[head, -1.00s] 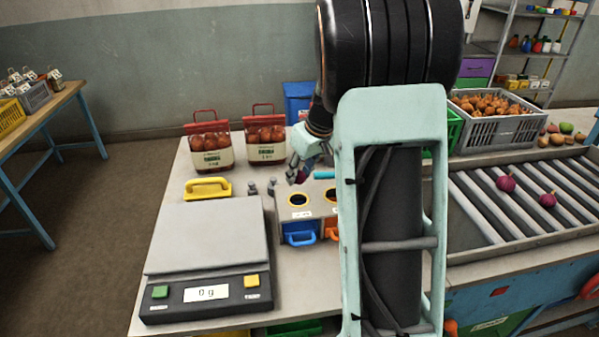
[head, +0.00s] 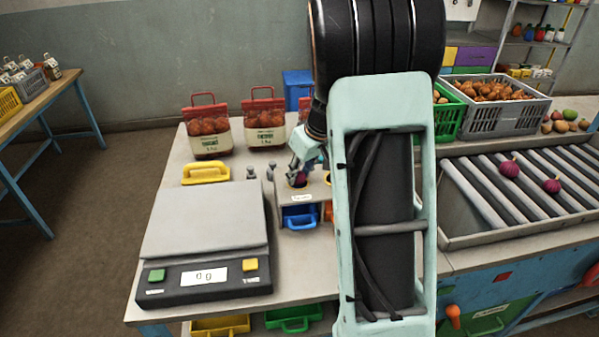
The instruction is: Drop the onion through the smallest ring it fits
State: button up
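A purple-red onion (head: 300,179) is between the fingers of my gripper (head: 300,173), which is shut on it. The gripper points down at the left ring of the sorting box (head: 291,212). The onion is at or just over that ring's opening; I cannot tell if it is partly inside. A blue drawer (head: 300,217) is below this ring. The ring to its right, above an orange drawer (head: 328,212), is mostly hidden by my arm. Any rings further right are hidden. Two more purple onions (head: 509,168) (head: 552,186) lie on the roller rack.
A scale (head: 205,238) reading 0 g stands left of the box. Behind are a yellow-handled block (head: 206,173), small grey weights and red-topped onion sacks (head: 264,124). A grey crate of onions (head: 497,107) and the roller rack (head: 500,233) are at right.

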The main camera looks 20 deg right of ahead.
jog(key=o, duration=0.5)
jog(key=shift+o, duration=0.2)
jog(key=shift+r, duration=0.15)
jog(key=v, duration=1.1)
jog(key=shift+s+r, duration=0.25)
jog(key=shift+r, duration=0.1)
jog(key=shift+d, duration=0.1)
